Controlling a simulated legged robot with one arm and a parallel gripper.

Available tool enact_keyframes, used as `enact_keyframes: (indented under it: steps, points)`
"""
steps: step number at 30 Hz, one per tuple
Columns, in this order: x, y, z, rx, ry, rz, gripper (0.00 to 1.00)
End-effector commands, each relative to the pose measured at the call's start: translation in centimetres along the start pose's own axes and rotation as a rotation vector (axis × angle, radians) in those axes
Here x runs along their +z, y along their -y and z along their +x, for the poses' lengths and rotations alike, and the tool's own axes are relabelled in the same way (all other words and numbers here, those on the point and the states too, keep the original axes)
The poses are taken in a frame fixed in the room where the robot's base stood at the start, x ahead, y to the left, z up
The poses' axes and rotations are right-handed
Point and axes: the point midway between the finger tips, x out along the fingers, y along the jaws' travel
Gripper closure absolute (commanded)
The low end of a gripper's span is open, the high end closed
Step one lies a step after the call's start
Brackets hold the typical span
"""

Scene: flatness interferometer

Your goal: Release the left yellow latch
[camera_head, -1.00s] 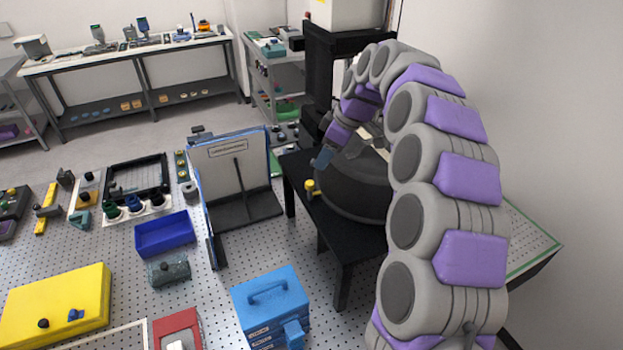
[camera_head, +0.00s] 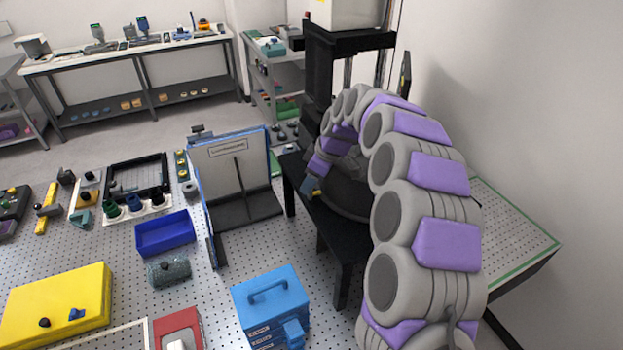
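The left yellow latch (camera_head: 317,192) shows as a small yellow piece at the left side of the round dark housing (camera_head: 345,198), which stands on a black table. My gripper (camera_head: 312,188) is at the latch, with its blue-grey end against or just in front of it and covering part of it. I cannot tell whether it touches or grips the latch. The fingers are too small and too hidden to show whether they are open or shut. My arm hides the right side of the housing.
The black table (camera_head: 341,262) carries the housing, and a black column frame (camera_head: 318,70) rises behind it. A framed panel (camera_head: 238,165) stands to the left. A blue drawer box (camera_head: 271,308) and blue tray (camera_head: 165,235) sit on the perforated surface. A wall is at the right.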

Motion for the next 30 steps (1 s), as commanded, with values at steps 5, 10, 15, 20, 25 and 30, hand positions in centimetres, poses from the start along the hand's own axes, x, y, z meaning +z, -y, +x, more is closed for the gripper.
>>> enact_keyframes:
  steps: [5, 10, 15, 20, 25, 30]
  points:
    - [0.01, 0.0, 0.01, 0.0, 0.0, 0.0, 0.67]
    - [0.02, -0.01, 0.01, -0.001, 0.001, 0.0, 0.83]
    - [0.01, -0.04, 0.0, 0.0, 0.0, 0.0, 0.99]
    - [0.01, -0.06, 0.0, 0.001, 0.0, 0.003, 1.0]
    - [0.05, -0.01, 0.03, 0.011, 0.001, 0.03, 1.0]
    - [0.16, 0.13, 0.13, 0.04, 0.004, 0.105, 1.0]
